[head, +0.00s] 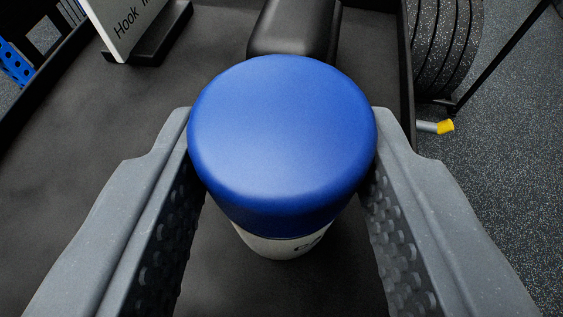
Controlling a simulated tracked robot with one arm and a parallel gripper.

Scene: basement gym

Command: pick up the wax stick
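The wax stick is an upright cylinder with a broad blue cap (282,140) and a whitish body (272,246) bearing part of a dark letter. It stands between the two grey fingers of my gripper (282,150), near their tips. The cap's left and right sides meet the fingers' inner edges in the picture. I cannot tell whether the fingers press on it or a slight gap is left. The cap hides most of the body and the far ends of the finger pads. The body's lower end seems to be at or near the dark surface.
The dark tray-like surface (80,170) has raised edges at left and right. A black padded block (293,28) lies just behind the stick. A white sign (125,25) stands at the upper left. Ridged dark discs (443,45) and a yellow-ended tube (445,126) are on the right, over speckled floor.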

